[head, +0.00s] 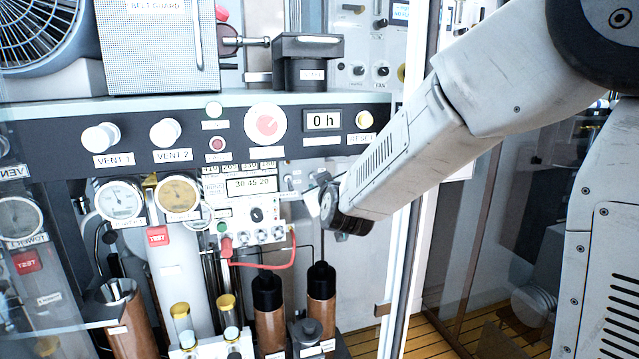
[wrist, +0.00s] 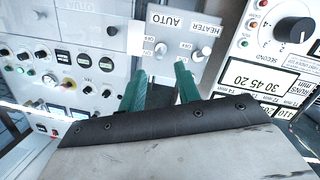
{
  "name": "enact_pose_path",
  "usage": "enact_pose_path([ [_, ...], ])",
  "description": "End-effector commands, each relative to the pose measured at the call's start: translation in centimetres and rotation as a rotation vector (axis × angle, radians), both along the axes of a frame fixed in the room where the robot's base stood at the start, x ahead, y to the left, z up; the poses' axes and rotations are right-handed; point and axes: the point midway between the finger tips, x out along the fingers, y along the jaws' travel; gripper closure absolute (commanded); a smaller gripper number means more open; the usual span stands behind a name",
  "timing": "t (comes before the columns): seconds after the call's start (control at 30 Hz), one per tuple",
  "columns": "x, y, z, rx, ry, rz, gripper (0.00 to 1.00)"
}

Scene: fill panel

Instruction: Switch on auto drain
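In the wrist view a small white switch plate shows upside down, with a toggle switch under an AUTO label (wrist: 161,49) and another under a HEATER label (wrist: 198,56). No word "drain" is readable, and the AUTO toggle's on or off position is hard to tell. My gripper (wrist: 160,72) has two green fingers standing apart with nothing between them. Their tips are close to the plate, with the AUTO toggle roughly in line with the gap. I cannot tell if they touch. In the head view my gripper (head: 328,200) is beside the switch plate (head: 292,184), partly covering it.
A timer panel with a display (head: 251,186) and a knob stands left of my gripper. A red cable (head: 272,266) loops below it. Dark-capped brown bottles (head: 321,300) stand lower down. A glass door edge (head: 402,270) is close to the right of my arm.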

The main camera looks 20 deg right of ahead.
Motion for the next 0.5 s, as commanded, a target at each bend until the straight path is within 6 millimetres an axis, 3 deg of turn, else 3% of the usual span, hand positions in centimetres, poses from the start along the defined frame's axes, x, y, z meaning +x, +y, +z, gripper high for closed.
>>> enact_pose_path([
  [0.17, -1.35, 0.16, 0.15, -0.001, 0.000, 0.001, 0.67],
  [0.5, -1.39, 0.20, -0.44, -0.003, 0.011, 0.002, 0.67],
])
